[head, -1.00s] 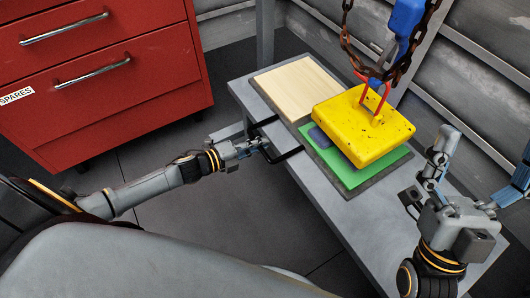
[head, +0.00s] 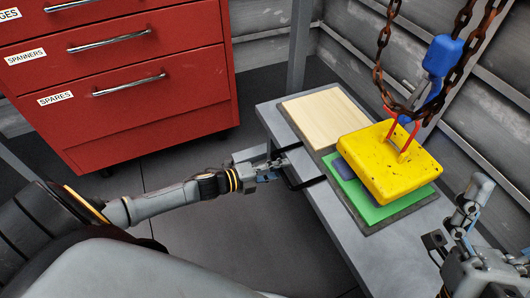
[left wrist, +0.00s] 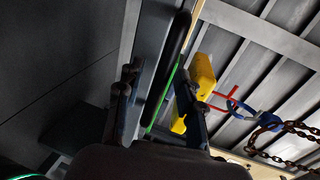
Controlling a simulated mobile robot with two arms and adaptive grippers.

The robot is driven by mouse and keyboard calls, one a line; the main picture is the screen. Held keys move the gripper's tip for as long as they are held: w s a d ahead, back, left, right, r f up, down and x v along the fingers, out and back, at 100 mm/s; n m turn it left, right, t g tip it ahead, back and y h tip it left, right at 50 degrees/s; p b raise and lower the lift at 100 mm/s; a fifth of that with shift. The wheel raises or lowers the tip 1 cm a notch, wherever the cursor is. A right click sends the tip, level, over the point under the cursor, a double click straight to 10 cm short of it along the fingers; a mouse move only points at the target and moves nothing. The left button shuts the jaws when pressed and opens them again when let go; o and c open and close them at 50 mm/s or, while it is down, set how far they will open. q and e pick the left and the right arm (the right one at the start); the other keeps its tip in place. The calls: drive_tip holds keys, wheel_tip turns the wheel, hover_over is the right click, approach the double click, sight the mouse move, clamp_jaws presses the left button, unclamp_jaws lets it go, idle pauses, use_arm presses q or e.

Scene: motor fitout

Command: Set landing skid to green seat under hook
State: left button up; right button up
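A dark slab (head: 376,228) lies on a grey bench. It carries a pale wooden pad (head: 325,116) and a green seat (head: 377,211). A yellow block (head: 390,165) with a red loop (head: 402,138) sits over the green seat, below the blue hook (head: 440,57); a bluish piece (head: 345,169) shows at its edge. I cannot tell which part is the landing skid. My left gripper (head: 277,170) is at the black handle (head: 308,183) on the slab's near side. In the left wrist view its fingers (left wrist: 157,98) stand apart, with a black bar (left wrist: 172,60) between them. My right gripper (head: 453,218) is open, right of the bench.
A rusty chain (head: 383,70) hangs with the hook above the yellow block. A red drawer cabinet (head: 120,120) stands at the left. A metal post (head: 300,45) rises behind the bench (head: 335,235). The bench's near end is clear, as is the floor between cabinet and bench.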

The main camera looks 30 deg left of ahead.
use_arm(q)
drive_tip(key=v, duration=1.1)
drive_tip(key=shift+s+a, duration=0.2)
drive_tip(key=shift+a, duration=0.05)
